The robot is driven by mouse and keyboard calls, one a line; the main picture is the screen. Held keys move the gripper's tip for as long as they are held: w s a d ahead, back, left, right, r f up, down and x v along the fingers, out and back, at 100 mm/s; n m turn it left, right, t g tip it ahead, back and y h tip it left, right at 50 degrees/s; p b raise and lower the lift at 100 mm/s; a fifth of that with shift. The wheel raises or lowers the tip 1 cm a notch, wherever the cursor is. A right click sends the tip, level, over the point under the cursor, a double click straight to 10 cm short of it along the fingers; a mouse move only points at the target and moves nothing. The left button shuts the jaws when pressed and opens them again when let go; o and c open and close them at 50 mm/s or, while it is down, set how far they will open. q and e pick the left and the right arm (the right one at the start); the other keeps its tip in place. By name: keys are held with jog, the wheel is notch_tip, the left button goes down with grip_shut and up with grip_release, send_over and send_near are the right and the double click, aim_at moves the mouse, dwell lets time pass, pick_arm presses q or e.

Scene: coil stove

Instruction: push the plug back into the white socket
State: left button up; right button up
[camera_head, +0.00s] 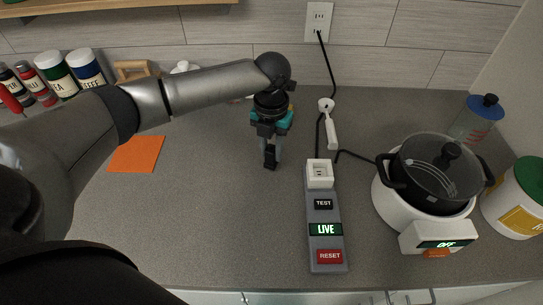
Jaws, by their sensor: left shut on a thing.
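The white socket (320,171) is at the far end of a grey power strip (324,217), with its slotted face showing and no plug in it. My left gripper (270,158) is to the left of the socket, pointing down over the counter. It is shut on a small dark thing, which looks like the plug. The fingers hide most of it, and I cannot make out its prongs or a cord at it. My right gripper is not in view.
A black pot (432,178) stands on the stove, whose display reads OFF. A white ladle-like object (331,132) lies behind the socket, by the wall outlet's (318,20) cord. An orange square (136,154) lies left. The counter between gripper and strip is clear.

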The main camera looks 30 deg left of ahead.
pick_arm(q)
grip_shut()
